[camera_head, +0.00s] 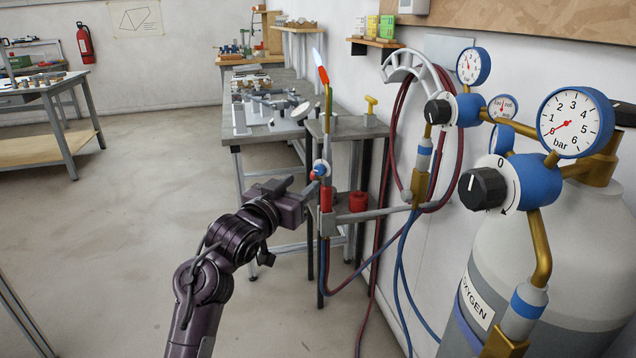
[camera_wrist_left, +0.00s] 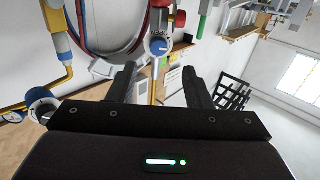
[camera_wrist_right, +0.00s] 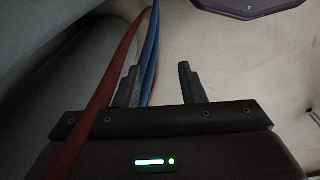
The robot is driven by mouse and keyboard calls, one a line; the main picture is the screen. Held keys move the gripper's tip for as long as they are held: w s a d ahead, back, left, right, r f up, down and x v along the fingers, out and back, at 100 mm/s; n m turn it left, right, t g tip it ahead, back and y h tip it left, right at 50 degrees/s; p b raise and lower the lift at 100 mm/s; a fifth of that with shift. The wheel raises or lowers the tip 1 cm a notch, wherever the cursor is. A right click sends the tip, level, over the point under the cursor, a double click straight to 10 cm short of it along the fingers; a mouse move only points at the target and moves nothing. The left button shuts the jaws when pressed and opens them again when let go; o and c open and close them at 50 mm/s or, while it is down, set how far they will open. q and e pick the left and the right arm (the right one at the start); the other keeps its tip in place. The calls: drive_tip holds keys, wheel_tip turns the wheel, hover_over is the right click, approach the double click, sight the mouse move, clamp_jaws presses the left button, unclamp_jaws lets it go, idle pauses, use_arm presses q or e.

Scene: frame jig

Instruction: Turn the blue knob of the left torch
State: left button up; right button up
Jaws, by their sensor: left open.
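A torch (camera_head: 328,120) with a lit flame (camera_head: 318,58) stands upright at the workbench end. Its blue knob (camera_head: 320,167) shows low on the torch, and also in the left wrist view (camera_wrist_left: 158,46), with a white pointer mark. My left gripper (camera_head: 304,187) is open and empty, just left of and slightly below the knob in the head view. In the left wrist view the knob appears beyond the fingertips (camera_wrist_left: 159,80), between the fingers' lines; I see no contact. My right gripper (camera_wrist_right: 160,78) shows only in its own wrist view, open, with hoses by its left finger.
Gas cylinder (camera_head: 590,240), black regulator knobs (camera_head: 482,188) and gauges (camera_head: 575,122) stand at the right. Red and blue hoses (camera_head: 400,260) hang by the wall. A red cylinder part (camera_head: 357,201) sits beside the torch. The left floor is open.

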sight(319, 170)
use_arm(q)
drive_tip(key=x, duration=0.7)
drive_tip(key=shift+s+d, duration=0.1)
drive_tip(key=shift+d, duration=0.05)
use_arm(e)
drive_tip(key=shift+a+r, duration=0.1)
drive_tip(key=shift+r, duration=0.3)
use_arm(q)
drive_tip(key=shift+c, duration=0.2)
drive_tip(key=c, duration=0.9)
drive_tip(key=shift+c, duration=0.2)
drive_tip(key=m+p, duration=0.2)
drive_tip(key=m, duration=0.2)
drive_tip(key=shift+p, duration=0.35)
drive_tip(key=shift+m, duration=0.5)
use_arm(e)
wheel_tip(319, 170, down, 10)
drive_tip(key=d, duration=0.1)
drive_tip(key=shift+w+r, duration=0.15)
drive_tip(key=shift+w, duration=0.1)
